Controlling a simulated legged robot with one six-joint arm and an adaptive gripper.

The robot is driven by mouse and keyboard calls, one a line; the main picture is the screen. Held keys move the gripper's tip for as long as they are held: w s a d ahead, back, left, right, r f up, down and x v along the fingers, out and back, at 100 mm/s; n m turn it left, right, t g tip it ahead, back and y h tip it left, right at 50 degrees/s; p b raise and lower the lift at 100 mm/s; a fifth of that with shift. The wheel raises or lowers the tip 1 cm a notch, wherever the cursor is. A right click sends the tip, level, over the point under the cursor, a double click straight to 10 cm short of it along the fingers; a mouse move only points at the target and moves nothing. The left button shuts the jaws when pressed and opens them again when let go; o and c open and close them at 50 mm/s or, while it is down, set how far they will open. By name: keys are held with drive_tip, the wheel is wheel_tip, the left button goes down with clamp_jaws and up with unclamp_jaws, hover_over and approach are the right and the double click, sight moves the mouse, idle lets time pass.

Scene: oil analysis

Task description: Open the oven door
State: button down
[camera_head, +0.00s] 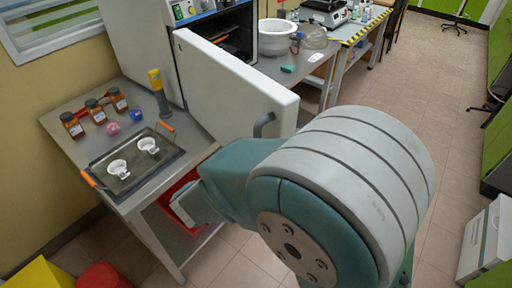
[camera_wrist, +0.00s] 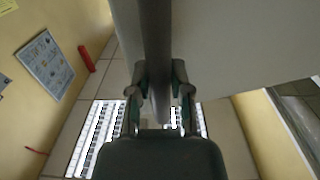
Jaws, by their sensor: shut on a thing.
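The oven (camera_head: 137,45) stands at the back on the left bench. Its white door (camera_head: 225,80) is swung part way open, and part of the dark interior (camera_head: 236,38) shows behind it. The dark door handle (camera_head: 263,123) sticks out near the door's lower right end. In the wrist view, my gripper (camera_wrist: 158,92) has a finger on each side of the grey handle bar (camera_wrist: 155,45) and is shut on it, with the pale door face beside it (camera_wrist: 235,45). In the head view my arm hides the gripper.
A tray (camera_head: 105,184) with two small white dishes, brown bottles (camera_head: 95,110) and a yellow-topped tool (camera_head: 157,92) sit on the bench left of the door. A white pot (camera_head: 274,38) stands on the bench behind the door.

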drive_tip(key=shift+a+r, duration=0.1)
drive_tip(key=shift+a, duration=0.05)
drive_tip(key=c, duration=0.5)
unclamp_jaws()
drive_tip(key=shift+c, duration=0.2)
drive_tip(key=shift+a, duration=0.1)
drive_tip(key=v, duration=1.2)
drive_tip(key=shift+a, duration=0.1)
